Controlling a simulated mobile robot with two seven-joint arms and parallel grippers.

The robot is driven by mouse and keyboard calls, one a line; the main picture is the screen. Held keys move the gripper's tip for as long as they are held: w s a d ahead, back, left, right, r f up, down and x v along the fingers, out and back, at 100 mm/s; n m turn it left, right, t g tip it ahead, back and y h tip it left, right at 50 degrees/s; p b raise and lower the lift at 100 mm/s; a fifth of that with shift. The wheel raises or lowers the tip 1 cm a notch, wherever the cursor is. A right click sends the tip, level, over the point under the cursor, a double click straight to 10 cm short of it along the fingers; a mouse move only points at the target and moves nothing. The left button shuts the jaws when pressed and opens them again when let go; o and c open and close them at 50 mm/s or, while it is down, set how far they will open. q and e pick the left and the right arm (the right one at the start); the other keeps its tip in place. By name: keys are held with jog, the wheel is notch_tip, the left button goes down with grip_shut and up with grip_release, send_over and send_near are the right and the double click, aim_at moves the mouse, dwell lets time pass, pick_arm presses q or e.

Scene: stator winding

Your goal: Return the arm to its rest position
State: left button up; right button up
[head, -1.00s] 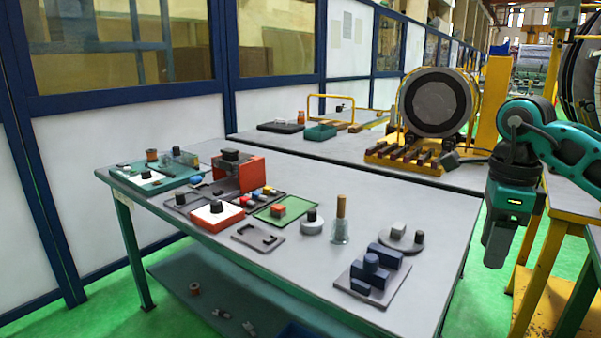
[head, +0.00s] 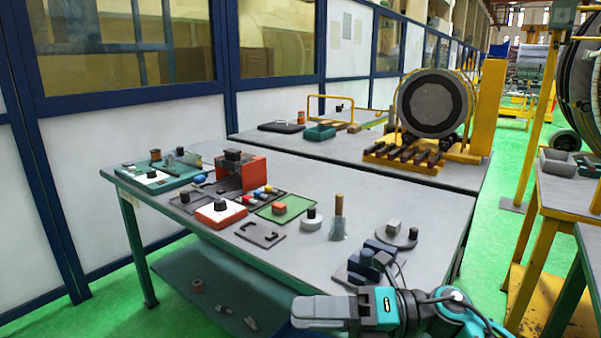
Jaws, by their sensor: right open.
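My right arm (head: 440,310) comes in along the bottom right of the head view, with teal and grey links. My right gripper (head: 305,312) is at the bottom middle, its grey fingers pointing left. It is open, and nothing shows between its fingers. It appears in front of the near edge of the grey worktable (head: 290,175) and touches nothing that I can see. My left gripper is not in view.
A stator ring (head: 433,103) stands behind on a yellow base.

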jog(key=d+f+m+t+h+p, duration=0.1)
jog(key=d+f+m+t+h, duration=0.65)
jog(key=m, duration=0.75)
jog(key=d+f+m+t+h, duration=0.35)
jog(key=f+m+t, duration=0.25)
jog(key=m+t, duration=0.7)
jog(key=s+d+f+m+g+h, duration=0.2)
jog(key=s+f+m+g, duration=0.3)
jog(key=s+f, duration=0.1)
jog(key=s+d+f+m+g+h, duration=0.3)
jog(key=s+f+m+g, duration=0.1)
jog(key=s+f+m, duration=0.2)
jog(key=shift+f+g+p, duration=0.35)
jog(key=shift+f, duration=0.35)
